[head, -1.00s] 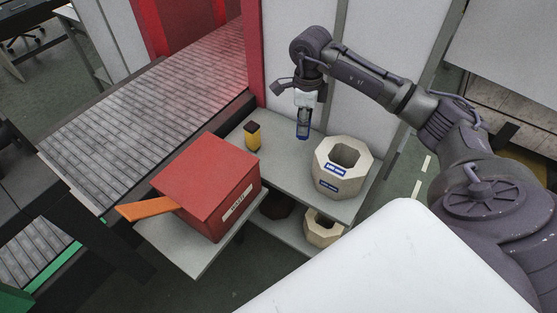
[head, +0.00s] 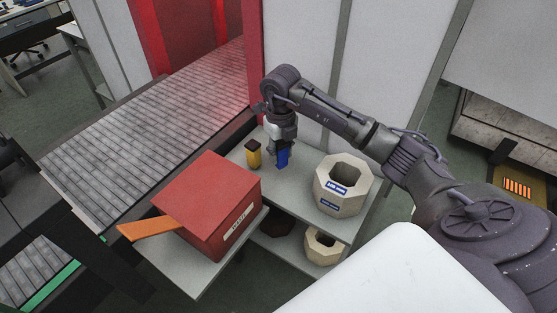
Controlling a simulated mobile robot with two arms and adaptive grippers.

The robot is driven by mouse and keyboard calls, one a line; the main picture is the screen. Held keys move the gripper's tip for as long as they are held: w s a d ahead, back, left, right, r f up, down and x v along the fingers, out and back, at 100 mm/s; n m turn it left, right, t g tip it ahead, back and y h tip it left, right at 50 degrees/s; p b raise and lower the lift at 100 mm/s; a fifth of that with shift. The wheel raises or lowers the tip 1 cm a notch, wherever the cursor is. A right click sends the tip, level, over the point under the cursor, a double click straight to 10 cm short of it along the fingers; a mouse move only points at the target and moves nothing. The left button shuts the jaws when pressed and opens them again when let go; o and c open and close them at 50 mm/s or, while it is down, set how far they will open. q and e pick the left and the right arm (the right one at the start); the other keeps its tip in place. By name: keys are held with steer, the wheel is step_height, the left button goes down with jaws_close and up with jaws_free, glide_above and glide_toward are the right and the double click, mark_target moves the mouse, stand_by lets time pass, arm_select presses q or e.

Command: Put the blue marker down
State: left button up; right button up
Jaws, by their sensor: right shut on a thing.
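The blue marker (head: 283,159) is in my right gripper (head: 281,148), which comes down from above and is shut on it. The marker hangs upright over the grey shelf top (head: 302,183), between a yellow and black object and an octagonal beige container. I cannot tell whether its lower end touches the shelf. The upper part of the marker is hidden by the fingers. My left gripper is not in view.
The yellow and black object (head: 253,153) stands close to the left of the marker. A red box (head: 207,205) with an orange flap is at the front left. The beige container (head: 342,186) stands right. Another container (head: 322,246) is on the lower shelf. A roller conveyor (head: 140,120) runs behind.

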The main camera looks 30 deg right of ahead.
mark_target(279, 164)
steer(key=shift+a+f, duration=0.35)
steer(key=shift+f, duration=0.05)
step_height(279, 164, down, 3)
steer(key=shift+f+p, duration=0.15)
steer(key=shift+p, duration=0.4)
steer(key=shift+f, duration=0.2)
steer(key=shift+f, duration=0.1)
steer(key=o, duration=0.9)
